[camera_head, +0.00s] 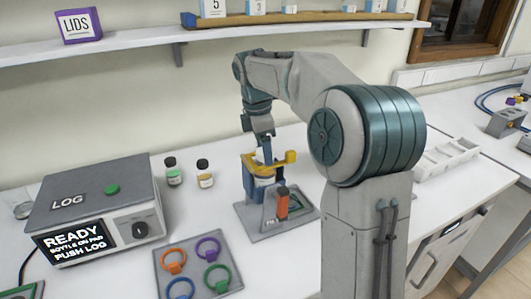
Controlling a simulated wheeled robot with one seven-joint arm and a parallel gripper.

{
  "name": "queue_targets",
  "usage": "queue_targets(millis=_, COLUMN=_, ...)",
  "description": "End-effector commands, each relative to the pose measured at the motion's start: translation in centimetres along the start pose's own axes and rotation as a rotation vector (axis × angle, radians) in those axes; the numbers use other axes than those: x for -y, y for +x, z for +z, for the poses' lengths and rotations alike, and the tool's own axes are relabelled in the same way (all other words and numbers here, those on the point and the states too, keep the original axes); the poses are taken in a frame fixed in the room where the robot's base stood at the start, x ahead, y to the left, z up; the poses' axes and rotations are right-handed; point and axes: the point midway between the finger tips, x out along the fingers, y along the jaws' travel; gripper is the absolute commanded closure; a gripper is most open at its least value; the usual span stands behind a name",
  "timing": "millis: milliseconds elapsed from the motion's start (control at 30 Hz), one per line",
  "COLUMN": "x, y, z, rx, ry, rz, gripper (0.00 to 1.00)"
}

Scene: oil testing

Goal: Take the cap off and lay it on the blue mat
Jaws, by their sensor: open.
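My gripper (266,150) points down over a stand with a grey base (250,215), blue upright parts and a yellow clamp-like piece (280,161). The gripper is open, but its fingertips are small and partly merge with the stand. A pale, bottle-like shape (264,181) shows below the yellow piece; whether it bears a cap is hidden. Two small bottles with black caps stand upright on the white bench at left of the stand, one with a green label (174,177) and one with a yellowish label (205,180). I cannot make out a blue mat.
A grey LOG box (100,190) with a green button stands at the left. A grey plate (165,262) with coloured rings lies at the front. A white tray (455,155) is behind my arm. A shelf (130,44) hangs above.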

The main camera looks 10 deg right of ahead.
Motion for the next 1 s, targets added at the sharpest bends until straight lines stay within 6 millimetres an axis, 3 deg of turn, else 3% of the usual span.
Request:
queue_targets(millis=33, x=0.0, y=0.0, z=0.0, rx=0.000, ry=0.000, rz=0.000, gripper=0.34)
queue_targets(millis=200, x=0.0, y=0.0, z=0.0, rx=0.000, ry=0.000, rz=-0.001, gripper=0.81)
queue_targets(millis=667, x=0.0, y=-0.4, z=0.1, rx=0.000, ry=0.001, rz=-0.001, gripper=0.82)
queue_targets(millis=967, x=-0.1, y=-4.4, z=0.5, rx=-0.001, ry=0.001, rz=0.003, gripper=0.82)
queue_targets(millis=1000, x=0.5, y=-4.6, z=1.6, rx=0.001, ry=0.007, rz=0.003, gripper=0.82)
